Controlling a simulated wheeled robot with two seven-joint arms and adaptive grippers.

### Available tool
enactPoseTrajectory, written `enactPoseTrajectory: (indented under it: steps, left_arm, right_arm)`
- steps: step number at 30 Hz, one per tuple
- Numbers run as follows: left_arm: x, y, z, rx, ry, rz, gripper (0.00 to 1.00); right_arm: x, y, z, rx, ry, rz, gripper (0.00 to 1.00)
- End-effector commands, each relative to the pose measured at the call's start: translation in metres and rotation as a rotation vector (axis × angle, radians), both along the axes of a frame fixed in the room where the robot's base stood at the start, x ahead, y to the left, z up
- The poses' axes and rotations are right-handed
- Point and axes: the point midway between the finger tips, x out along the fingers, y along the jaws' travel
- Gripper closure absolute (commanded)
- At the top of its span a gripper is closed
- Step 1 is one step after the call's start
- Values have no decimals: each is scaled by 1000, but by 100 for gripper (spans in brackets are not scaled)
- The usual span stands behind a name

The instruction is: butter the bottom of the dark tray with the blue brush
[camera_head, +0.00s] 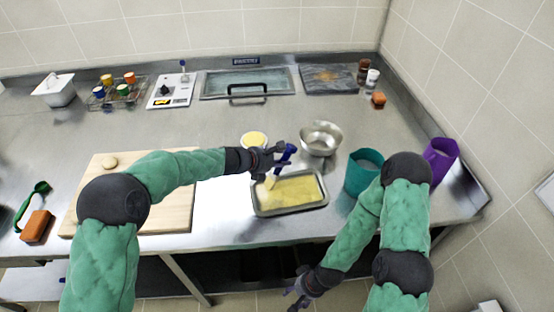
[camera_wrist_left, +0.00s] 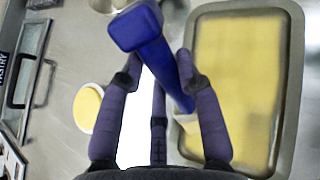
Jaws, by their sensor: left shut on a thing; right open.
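The blue brush (camera_head: 286,152) is held in my left gripper (camera_head: 272,160), which is shut on its handle. The blue handle also shows large in the left wrist view (camera_wrist_left: 150,40). Its pale bristles (camera_wrist_left: 188,122) point down at the left side of the dark tray (camera_head: 290,211); I cannot tell whether they touch it. The tray's bottom looks yellow over nearly all its area, slightly uneven in tone. The tray's rim shows at the right of the left wrist view (camera_wrist_left: 296,60). A small dish of yellow butter (camera_head: 254,139) stands behind the tray. My right gripper (camera_head: 297,290) is open and empty, low before the counter.
A metal bowl (camera_head: 321,139) stands behind the tray, and a teal container (camera_head: 362,172) to its right. A purple container (camera_head: 440,158) is at the far right. A wooden board (camera_head: 170,215) lies left, under my left arm.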

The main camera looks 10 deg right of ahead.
Motion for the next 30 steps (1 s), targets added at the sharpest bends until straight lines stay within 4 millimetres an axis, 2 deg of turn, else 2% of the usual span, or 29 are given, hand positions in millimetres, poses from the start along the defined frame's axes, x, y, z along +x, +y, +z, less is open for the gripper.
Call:
enactPoseTrajectory:
  steps: [12, 20, 30]
  left_arm:
    - [2, -30, -1, 1, -1, -3, 99]
    - [3, -37, -1, 0, 0, -1, 99]
    - [5, -62, 0, 0, 0, -1, 99]
  right_arm:
    - [0, 0, -1, 0, 0, 0, 42]
    - [0, 0, -1, 0, 0, 0, 42]
    - [0, 0, 1, 0, 0, 0, 42]
